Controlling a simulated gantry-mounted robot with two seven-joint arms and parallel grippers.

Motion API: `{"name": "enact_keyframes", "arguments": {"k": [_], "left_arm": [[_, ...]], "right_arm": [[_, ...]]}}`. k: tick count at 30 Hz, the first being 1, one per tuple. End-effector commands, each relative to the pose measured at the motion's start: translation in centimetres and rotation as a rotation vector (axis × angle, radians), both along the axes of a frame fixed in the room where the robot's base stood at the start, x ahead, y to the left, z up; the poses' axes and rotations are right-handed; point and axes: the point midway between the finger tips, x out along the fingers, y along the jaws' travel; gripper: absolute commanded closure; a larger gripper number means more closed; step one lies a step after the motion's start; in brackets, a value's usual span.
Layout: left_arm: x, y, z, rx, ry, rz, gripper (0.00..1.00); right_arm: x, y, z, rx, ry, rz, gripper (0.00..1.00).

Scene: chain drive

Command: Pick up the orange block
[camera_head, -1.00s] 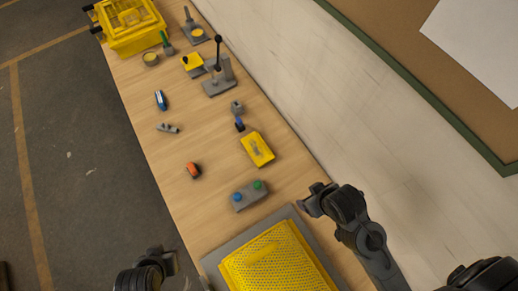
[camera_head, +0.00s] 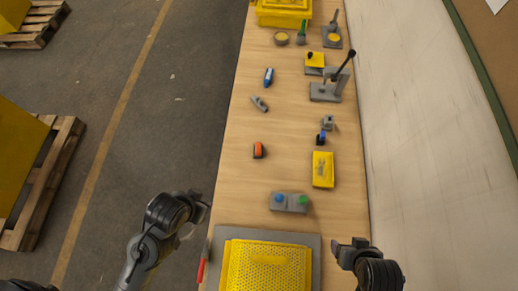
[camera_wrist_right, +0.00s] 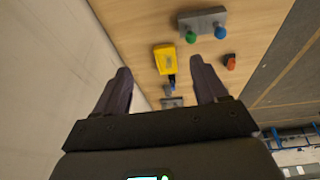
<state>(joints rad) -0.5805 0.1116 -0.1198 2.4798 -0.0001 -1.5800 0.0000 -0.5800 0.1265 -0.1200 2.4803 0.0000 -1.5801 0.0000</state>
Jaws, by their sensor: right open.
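The small orange block (camera_head: 259,150) lies on the wooden table, left of the yellow box, in the head view. It also shows at the right of the right wrist view (camera_wrist_right: 230,62). My right gripper (camera_head: 350,243) is at the table's right edge, beside the yellow perforated cover, well apart from the block. In the right wrist view its two fingers (camera_wrist_right: 158,88) are spread with nothing between them. My left gripper (camera_head: 201,208) is over the floor just off the table's left edge, apart from the block. Its finger opening is too unclear to tell.
A grey button box (camera_head: 289,201) with blue and green buttons and a yellow box (camera_head: 323,169) lie near the block. The yellow perforated cover (camera_head: 265,268) is at the front. A lever press (camera_head: 327,92) stands farther back. The wall runs along the right.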

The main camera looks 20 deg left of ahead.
Motion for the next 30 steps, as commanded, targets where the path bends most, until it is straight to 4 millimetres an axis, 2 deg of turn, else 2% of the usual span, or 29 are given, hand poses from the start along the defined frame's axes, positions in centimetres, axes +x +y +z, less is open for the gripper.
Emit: {"name": "enact_keyframes", "arguments": {"k": [11, 12, 17, 25, 30], "left_arm": [[0.01, 0.09, 0.0, 0.004, -0.001, -0.003, 0.57], [0.01, 0.12, 0.0, 0.005, -0.001, -0.004, 0.57], [0.01, 0.25, -0.02, 0.011, -0.001, -0.008, 0.57], [0.02, 0.31, -0.01, 0.014, -0.001, -0.009, 0.57], [0.01, 0.26, 0.0, 0.011, -0.001, -0.008, 0.57]], "right_arm": [[0.0, 0.14, 0.0, 0.007, 0.001, -0.004, 0.28], [-0.01, 0.16, 0.01, 0.007, 0.001, -0.005, 0.26], [0.0, 0.22, 0.01, 0.009, 0.0, -0.006, 0.02], [0.03, 0.12, 0.02, 0.006, -0.001, -0.003, 0.02], [0.94, 0.53, 0.28, 0.003, -0.054, 0.035, 0.02]]}}
